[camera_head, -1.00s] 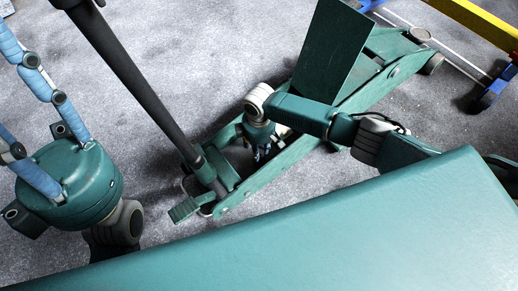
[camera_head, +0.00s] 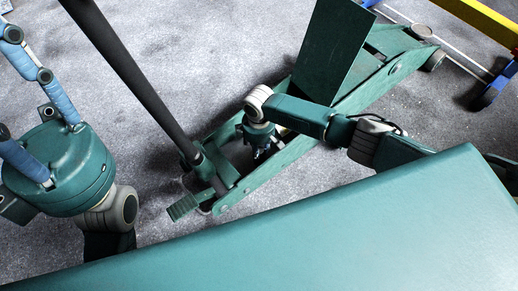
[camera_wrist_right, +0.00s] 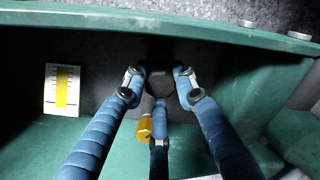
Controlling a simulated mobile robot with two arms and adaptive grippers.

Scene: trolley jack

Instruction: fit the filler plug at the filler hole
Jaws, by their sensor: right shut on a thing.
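My right gripper (camera_head: 262,150) points down into the open frame of the green trolley jack (camera_head: 330,110). In the right wrist view its three blue fingers (camera_wrist_right: 160,88) close around a dark, rounded piece, which I take to be the filler plug (camera_wrist_right: 160,76). The plug is above or at a dark surface between the jack's green walls; I cannot tell whether it touches. The filler hole is not visible. My left gripper (camera_head: 15,85) is at the far left of the head view, away from the jack, its fingers spread and their tips partly cut off by the frame.
The jack's long dark handle (camera_head: 130,75) rises to the upper left. A foot pedal (camera_head: 184,207) is at its near end. A white and yellow label (camera_wrist_right: 63,89) and a small orange piece (camera_wrist_right: 144,129) show near the fingers. A yellow and blue frame (camera_head: 480,20) stands upper right.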

